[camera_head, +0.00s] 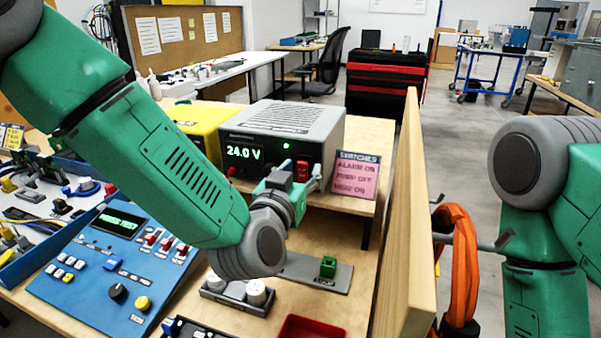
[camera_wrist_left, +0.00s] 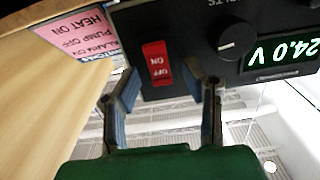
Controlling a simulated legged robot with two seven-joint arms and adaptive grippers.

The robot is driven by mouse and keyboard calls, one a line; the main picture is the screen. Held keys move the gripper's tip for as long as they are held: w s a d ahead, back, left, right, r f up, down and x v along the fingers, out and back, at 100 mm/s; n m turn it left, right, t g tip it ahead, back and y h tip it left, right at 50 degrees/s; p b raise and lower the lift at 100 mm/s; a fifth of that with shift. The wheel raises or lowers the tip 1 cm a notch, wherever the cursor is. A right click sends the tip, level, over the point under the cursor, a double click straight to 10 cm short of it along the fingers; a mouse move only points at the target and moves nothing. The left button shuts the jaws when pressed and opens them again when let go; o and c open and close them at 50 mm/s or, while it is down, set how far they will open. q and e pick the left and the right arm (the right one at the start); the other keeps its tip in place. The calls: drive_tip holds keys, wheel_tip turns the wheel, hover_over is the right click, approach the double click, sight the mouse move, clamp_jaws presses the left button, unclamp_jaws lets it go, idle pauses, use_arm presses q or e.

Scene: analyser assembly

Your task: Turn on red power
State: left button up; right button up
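The grey power supply (camera_head: 285,130) stands on the raised wooden shelf, its display lit green at 24.0 V. Its red rocker switch (camera_head: 302,171) is on the front panel, marked ON and OFF in the left wrist view (camera_wrist_left: 156,63). My left gripper (camera_head: 296,184) is in front of that panel. In the left wrist view its two fingers (camera_wrist_left: 160,78) are apart, one either side of the switch, with nothing between them. Whether they touch the panel, and which way the rocker is tipped, I cannot tell. My right arm shows at the right; its gripper is out of frame.
A pink switch-list card (camera_head: 357,178) stands right of the supply. A blue control panel (camera_head: 105,262) with buttons and knobs lies at the left. A wooden partition (camera_head: 406,220) rises at the right, with orange cable (camera_head: 461,265) hanging beyond it. A yellow box (camera_head: 197,125) is left of the supply.

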use_arm(q)
drive_tip(key=shift+d, duration=0.2)
drive_tip(key=shift+a, duration=0.25)
clamp_jaws()
drive_tip(key=shift+f+t+b, duration=0.3)
drive_tip(key=shift+t+b, duration=0.1)
drive_tip(key=shift+b, duration=0.65)
drive_tip(key=shift+r+b, duration=0.1)
drive_tip(key=shift+b, duration=0.2)
unclamp_jaws()
drive_tip(key=shift+r, duration=0.1)
drive_tip(key=shift+s, duration=0.15)
